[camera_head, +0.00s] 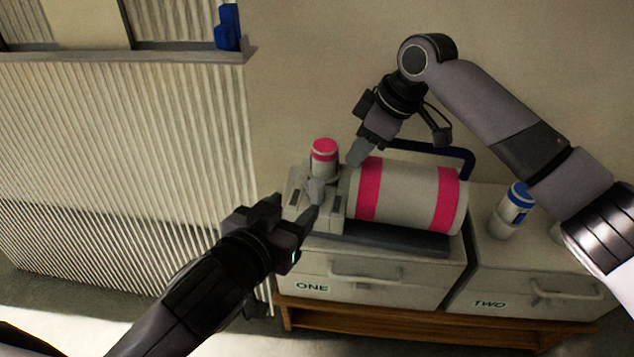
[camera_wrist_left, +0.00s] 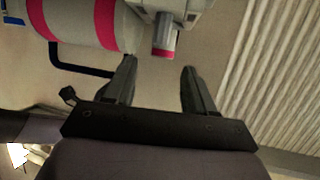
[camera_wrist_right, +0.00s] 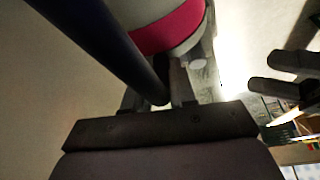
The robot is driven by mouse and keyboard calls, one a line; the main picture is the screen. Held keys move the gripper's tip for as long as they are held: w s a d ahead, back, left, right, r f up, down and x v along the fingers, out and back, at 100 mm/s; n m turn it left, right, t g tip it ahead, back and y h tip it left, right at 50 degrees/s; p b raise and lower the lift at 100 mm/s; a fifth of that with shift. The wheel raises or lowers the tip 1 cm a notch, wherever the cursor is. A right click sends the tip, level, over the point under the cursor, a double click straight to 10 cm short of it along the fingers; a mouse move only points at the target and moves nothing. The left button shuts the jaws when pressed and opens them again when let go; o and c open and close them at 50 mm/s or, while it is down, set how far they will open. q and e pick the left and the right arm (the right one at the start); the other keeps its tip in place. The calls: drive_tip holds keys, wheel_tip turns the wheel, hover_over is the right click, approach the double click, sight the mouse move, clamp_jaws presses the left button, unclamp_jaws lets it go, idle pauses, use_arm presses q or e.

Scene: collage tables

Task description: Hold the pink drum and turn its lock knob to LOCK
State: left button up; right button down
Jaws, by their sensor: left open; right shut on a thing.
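The pink drum (camera_head: 408,194), a white cylinder with pink bands, lies on its side on a grey cradle atop drawer box ONE. A dark blue handle bar (camera_head: 445,153) runs behind it. My right gripper (camera_head: 358,152) is shut on this bar near its left end; the bar (camera_wrist_right: 105,48) passes between its fingers in the right wrist view. A light grey knob-like part (camera_head: 316,189) is at the drum's left end. My left gripper (camera_head: 296,204) is open and empty close to it; contact cannot be told. No lock marking is readable.
A blue-lidded jar (camera_head: 514,209) stands on box TWO (camera_head: 530,275) at right. A ribbed radiator (camera_head: 120,170) is at left. The floor in front is partly clear.

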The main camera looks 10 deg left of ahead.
sight(315, 187)
use_arm(q)
drive_tip(key=x, duration=1.1)
drive_tip(key=shift+w+d+f, duration=0.1)
drive_tip(key=shift+w+f, duration=0.15)
drive_tip(key=shift+f, duration=0.05)
drive_tip(key=c, duration=1)
